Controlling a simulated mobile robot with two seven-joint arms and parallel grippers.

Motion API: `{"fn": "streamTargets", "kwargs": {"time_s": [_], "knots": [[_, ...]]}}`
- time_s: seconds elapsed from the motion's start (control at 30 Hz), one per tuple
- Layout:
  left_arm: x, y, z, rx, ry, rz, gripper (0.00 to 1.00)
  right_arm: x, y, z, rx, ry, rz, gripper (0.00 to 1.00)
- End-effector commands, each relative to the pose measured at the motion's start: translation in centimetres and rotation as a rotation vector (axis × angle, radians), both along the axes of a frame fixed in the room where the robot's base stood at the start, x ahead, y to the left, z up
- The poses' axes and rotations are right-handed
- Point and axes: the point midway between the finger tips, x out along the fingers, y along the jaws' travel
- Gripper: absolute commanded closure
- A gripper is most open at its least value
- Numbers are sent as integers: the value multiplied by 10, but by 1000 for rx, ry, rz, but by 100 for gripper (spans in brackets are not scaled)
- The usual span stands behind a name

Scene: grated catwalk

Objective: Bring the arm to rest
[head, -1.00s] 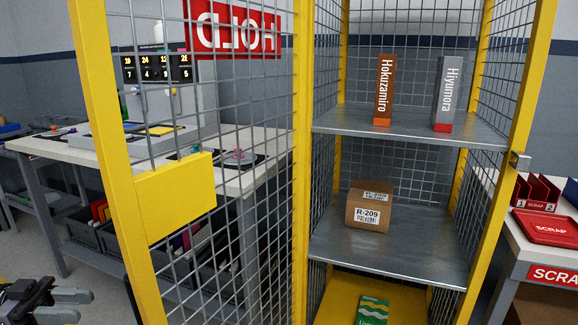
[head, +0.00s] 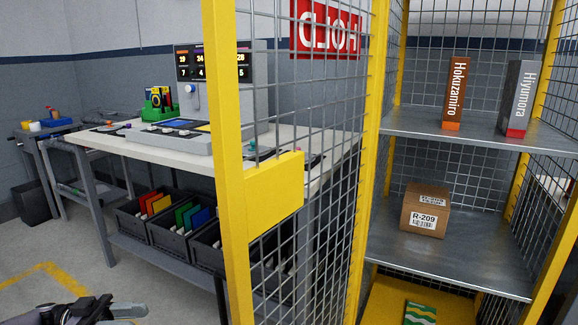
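My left gripper (head: 118,312) shows at the bottom left edge of the head view, low over the floor and left of the open cage door. Only its upper part is in the picture. A grey finger points right, and the rest is cut off, so its opening cannot be judged. It is apart from the cage door (head: 228,170) and no held thing shows. My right gripper is not in view.
The yellow-framed cage holds a brown box (head: 425,210), an orange-brown book (head: 456,92) and a grey book (head: 517,98). A workbench (head: 120,143) with dark bins (head: 135,222) below stands behind the door.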

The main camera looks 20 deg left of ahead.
Motion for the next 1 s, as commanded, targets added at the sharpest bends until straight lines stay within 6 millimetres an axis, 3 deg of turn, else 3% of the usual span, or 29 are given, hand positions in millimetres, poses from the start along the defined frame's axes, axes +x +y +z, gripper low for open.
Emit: {"fn": "streamTargets", "kwargs": {"time_s": [0.2,0.67,1.0], "knots": [[-1,-50,-33,-195,0,3,65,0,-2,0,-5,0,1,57],[39,-84,-86,176,-10,424,65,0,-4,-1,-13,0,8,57],[32,-98,-134,604,41,642,65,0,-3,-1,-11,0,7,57]]}}
